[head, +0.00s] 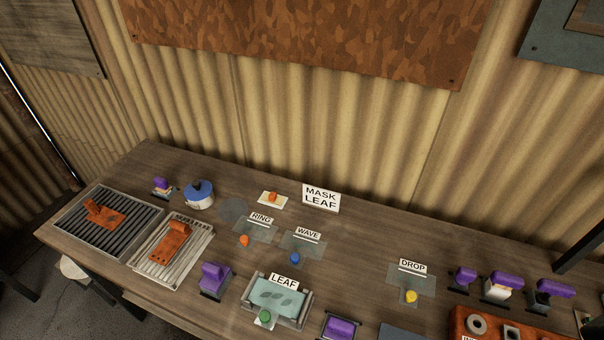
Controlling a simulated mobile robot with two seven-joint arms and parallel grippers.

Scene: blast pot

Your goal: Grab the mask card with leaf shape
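The leaf mask card (276,296) is a pale green card with darker leaf shapes. It sits in a grey metal holder (301,319) at the front middle of the bench, below a white "LEAF" label (284,282). A green knob (265,318) shows at its front edge. Other cards lie behind it: the ring card (258,231) with an orange knob, the wave card (303,245) with a blue knob, and the drop card (411,279) with a yellow knob to the right. Neither of my grippers is in view.
A "MASK LEAF" sign (321,198) stands at the back of the wooden bench (360,225). Two grated trays (84,242) with orange-brown pieces and a blue-lidded pot (199,194) are left. A purple-handled tool (214,279) stands left of the holder. More purple-handled items (464,278) are right.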

